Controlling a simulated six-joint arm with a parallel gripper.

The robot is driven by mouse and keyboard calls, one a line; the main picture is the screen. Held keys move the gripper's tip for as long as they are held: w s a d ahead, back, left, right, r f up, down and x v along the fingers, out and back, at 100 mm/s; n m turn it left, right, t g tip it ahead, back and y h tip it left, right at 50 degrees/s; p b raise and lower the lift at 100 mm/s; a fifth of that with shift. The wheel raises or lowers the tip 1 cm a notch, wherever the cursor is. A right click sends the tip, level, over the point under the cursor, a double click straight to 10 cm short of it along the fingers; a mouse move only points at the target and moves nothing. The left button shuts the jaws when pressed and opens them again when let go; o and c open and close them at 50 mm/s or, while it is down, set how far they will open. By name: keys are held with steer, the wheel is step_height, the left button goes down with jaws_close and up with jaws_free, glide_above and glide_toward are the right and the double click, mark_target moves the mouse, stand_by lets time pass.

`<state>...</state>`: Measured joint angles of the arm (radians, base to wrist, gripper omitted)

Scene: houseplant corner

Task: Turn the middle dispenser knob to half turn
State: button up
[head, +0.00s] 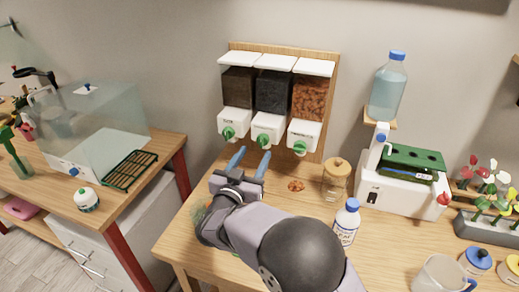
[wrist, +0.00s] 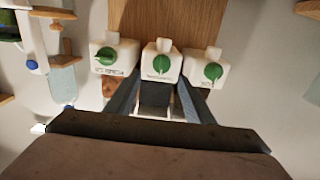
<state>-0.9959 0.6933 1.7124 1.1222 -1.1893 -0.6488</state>
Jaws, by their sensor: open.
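A wall-mounted dispenser has three bins side by side. The middle bin (head: 272,92) holds dark material and has a green middle knob (head: 263,141) on its white front. In the wrist view the middle knob (wrist: 162,64) shows a roughly vertical ridge. The left knob (head: 228,133) and right knob (head: 299,148) flank it. My gripper (head: 251,159) is open and empty, its blue fingers pointing at the dispenser from below and in front of the middle knob. In the wrist view my gripper's fingers (wrist: 158,84) stand apart on both sides below the middle knob, not touching it.
A small orange pile (head: 296,185) and a lidded jar (head: 336,180) sit on the table right of my gripper. A white bottle (head: 346,222) stands close to my arm. A water bottle (head: 388,87) stands above a white device (head: 395,190). A glass tank (head: 90,130) is left.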

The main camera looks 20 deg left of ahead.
mark_target(261, 143)
steer(key=shift+w+a+f+p, duration=0.1)
steer(key=shift+w+p, duration=0.5)
steer(key=shift+w, duration=1.15)
steer(key=shift+w+a+f+p, duration=0.1)
steer(key=shift+w+p, duration=0.5)
steer(key=shift+w, duration=1.1)
steer(key=c, duration=1)
